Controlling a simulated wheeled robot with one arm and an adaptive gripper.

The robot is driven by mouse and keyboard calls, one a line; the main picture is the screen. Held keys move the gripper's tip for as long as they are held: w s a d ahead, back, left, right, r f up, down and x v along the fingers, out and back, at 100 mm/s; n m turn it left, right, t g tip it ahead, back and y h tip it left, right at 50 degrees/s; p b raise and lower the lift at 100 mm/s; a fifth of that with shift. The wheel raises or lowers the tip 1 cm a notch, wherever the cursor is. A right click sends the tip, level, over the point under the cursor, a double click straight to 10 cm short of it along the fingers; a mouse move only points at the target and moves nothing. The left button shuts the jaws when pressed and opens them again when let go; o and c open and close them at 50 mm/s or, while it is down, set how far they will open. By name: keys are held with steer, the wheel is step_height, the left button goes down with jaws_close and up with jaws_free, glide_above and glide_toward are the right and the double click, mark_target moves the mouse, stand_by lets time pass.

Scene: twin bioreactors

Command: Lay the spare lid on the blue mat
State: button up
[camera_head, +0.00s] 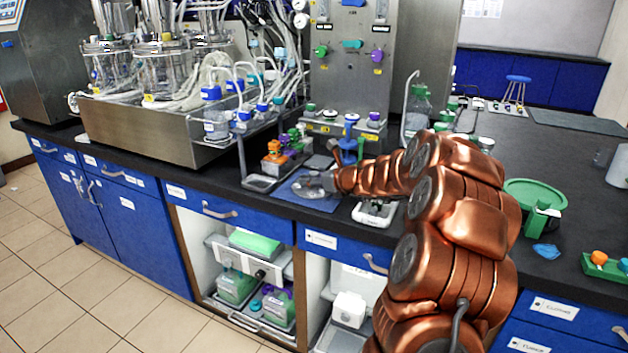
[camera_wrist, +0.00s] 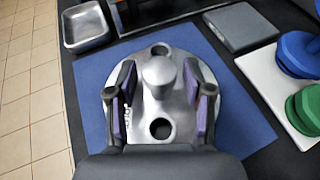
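The spare lid (camera_wrist: 158,132) is a silver metal disc with a central knob (camera_wrist: 158,75) and round holes. In the wrist view it appears to lie flat on the blue mat (camera_wrist: 95,65), near its middle. My gripper (camera_wrist: 158,92) is over the lid, its purple-padded fingers open on both sides of the knob, with a gap on each side. In the head view my gripper (camera_head: 312,184) is low over the blue mat (camera_head: 300,199) on the counter. The gripper and arm hide part of the mat and lid there.
A small metal tray (camera_wrist: 86,25) lies at the mat's left in the wrist view. A grey flat block (camera_wrist: 240,27) and a white tray (camera_wrist: 270,80) with blue and green knobbed parts are at the right. A steel bioreactor bench (camera_head: 150,130) stands to the left.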

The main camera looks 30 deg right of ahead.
steer(key=shift+r, duration=0.1)
steer(key=shift+s+d+r, duration=0.1)
steer(key=shift+s+r, duration=0.05)
steer(key=p+v, duration=0.1)
steer(key=v, duration=1)
steer(key=shift+s+r, duration=0.1)
steer(key=shift+s, duration=0.2)
